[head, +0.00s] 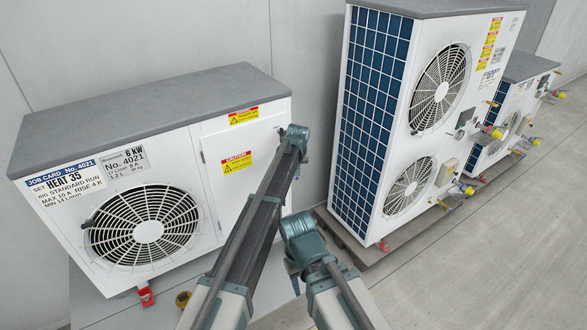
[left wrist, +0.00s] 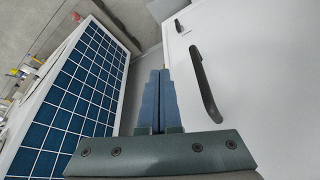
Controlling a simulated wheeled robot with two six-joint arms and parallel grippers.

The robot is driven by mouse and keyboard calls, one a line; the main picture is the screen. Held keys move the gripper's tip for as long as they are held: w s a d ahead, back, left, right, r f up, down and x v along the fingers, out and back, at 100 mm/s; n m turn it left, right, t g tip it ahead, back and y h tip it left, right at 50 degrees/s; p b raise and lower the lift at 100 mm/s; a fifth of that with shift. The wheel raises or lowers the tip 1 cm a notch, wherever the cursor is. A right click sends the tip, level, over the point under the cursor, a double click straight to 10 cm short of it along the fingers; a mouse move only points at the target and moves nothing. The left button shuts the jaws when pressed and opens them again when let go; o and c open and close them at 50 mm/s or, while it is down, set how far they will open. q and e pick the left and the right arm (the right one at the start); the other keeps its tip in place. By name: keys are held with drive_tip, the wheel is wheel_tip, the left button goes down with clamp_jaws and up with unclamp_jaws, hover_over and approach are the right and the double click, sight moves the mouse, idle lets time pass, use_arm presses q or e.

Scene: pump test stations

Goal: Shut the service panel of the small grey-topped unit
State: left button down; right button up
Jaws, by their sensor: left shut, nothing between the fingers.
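The small grey-topped unit (head: 150,105) stands at the left in the head view. Its white service panel (head: 213,160) is on the right of the front face, with a yellow caution label. My left arm hides the panel's right part, so I cannot tell whether it is fully flush. In the left wrist view, a white surface with a dark bar handle (left wrist: 205,88) and a small dark latch (left wrist: 179,26) shows at right. My left gripper (left wrist: 160,72) is shut and empty, left of the handle and seemingly apart from it.
A tall unit with a blue grid side (head: 372,120) stands right of the small unit; the grid also fills the left wrist view's left (left wrist: 75,85). Another unit (head: 505,115) stands beyond, with coloured valves. Grey floor (head: 490,260) is clear at right.

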use_arm(q)
drive_tip(key=d+p+v, duration=0.1)
drive_tip(key=p+v, duration=0.4)
drive_tip(key=v, duration=0.2)
drive_tip(key=shift+r+p, duration=0.2)
drive_tip(key=shift+p, duration=0.15)
use_arm(e)
wheel_tip(320, 180, up, 7)
use_arm(q)
drive_tip(key=shift+d, duration=0.1)
use_arm(e)
drive_tip(key=shift+a, duration=0.1)
